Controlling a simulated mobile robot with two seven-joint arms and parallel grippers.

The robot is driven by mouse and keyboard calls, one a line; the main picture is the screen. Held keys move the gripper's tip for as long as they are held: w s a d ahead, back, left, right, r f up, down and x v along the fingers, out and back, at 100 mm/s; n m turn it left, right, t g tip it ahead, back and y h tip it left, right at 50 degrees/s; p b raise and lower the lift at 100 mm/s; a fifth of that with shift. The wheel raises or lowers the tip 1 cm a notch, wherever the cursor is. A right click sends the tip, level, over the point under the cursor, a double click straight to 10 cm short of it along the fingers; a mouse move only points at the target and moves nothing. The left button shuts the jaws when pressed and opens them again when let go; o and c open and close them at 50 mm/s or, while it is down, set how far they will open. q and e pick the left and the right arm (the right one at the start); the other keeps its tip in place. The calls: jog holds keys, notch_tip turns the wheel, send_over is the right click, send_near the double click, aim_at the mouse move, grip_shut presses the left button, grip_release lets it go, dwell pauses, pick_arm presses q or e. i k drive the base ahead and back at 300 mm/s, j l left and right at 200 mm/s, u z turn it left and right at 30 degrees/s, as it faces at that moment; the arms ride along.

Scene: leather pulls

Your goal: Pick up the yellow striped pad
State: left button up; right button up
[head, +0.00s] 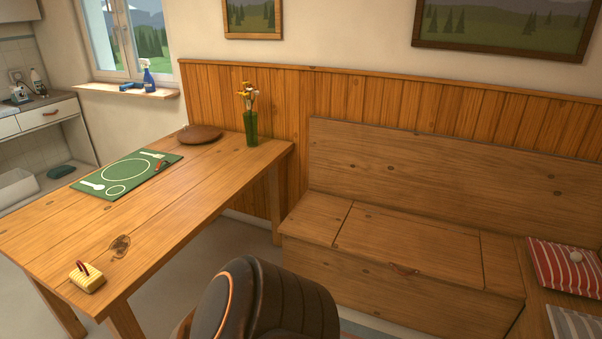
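A small yellow striped pad (88,281) lies on the wooden table (190,193), close to its near edge at the lower left of the head view. A dark red loop stands up on its top. Nothing touches the pad except the table. Neither of my grippers shows in the head view; only a dark rounded part, which looks like one of my own arm links, shows at the bottom middle.
A wooden bench (400,240) stands right, with a red striped cushion (562,269).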

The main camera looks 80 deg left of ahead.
aim_at(85, 276)
jog(key=u, duration=4.1)
jog(key=z, duration=0.55)
jog(key=i+j+z, duration=0.1)
jog(key=z, duration=0.25)
jog(key=j+z, duration=0.35)
jog(key=i+j+z, duration=0.1)
jog(key=z, duration=0.3)
jog(key=j+z, duration=0.4)
jog(key=j, duration=0.6)
jog(key=k+l, duration=0.05)
